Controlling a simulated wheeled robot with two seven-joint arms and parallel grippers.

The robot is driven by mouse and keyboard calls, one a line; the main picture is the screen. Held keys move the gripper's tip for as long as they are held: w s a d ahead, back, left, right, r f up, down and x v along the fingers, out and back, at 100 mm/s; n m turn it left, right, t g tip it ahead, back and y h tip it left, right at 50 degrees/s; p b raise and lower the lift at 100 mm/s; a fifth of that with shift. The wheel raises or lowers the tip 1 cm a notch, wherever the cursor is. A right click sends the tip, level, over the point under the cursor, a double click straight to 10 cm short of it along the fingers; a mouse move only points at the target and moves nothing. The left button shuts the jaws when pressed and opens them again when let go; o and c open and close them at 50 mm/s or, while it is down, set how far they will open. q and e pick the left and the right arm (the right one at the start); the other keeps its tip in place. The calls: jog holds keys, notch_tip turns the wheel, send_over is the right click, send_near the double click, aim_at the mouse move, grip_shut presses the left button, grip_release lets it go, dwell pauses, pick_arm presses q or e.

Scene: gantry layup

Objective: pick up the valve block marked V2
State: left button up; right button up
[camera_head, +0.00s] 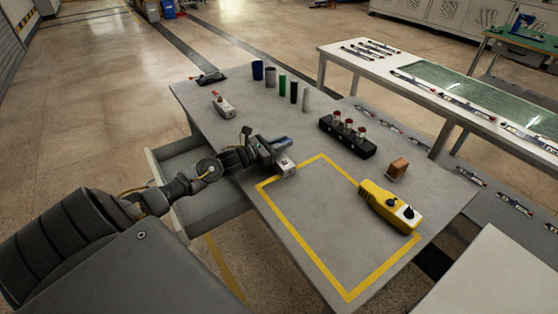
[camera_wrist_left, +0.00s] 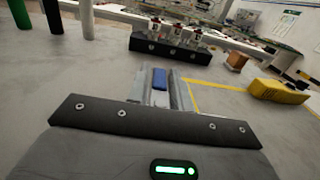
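My left gripper (camera_head: 281,154) is low over the near left part of the table, beside the yellow outline. In the left wrist view its two grey fingers (camera_wrist_left: 163,90) stand apart. A small blue piece (camera_wrist_left: 159,78) shows between them; I cannot tell whether it is gripped. In the head view, a blue part (camera_head: 282,141) and a pale block-like part (camera_head: 285,167) show at the fingertips. A pale block with a red top (camera_head: 223,105) lies apart, farther back. No V2 mark is readable, so I cannot tell which piece is V2. My right gripper is not in view.
A black block with several red-topped fittings (camera_head: 347,136) stands beyond the gripper. Several upright cylinders (camera_head: 282,85) stand at the back. A yellow control box (camera_head: 389,207) lies on the outline's right side. A brown block (camera_head: 398,168) is nearby. The outlined area (camera_head: 325,222) is mostly clear.

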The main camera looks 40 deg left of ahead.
pick_arm(q)
grip_shut()
jog(key=shift+r, duration=0.15)
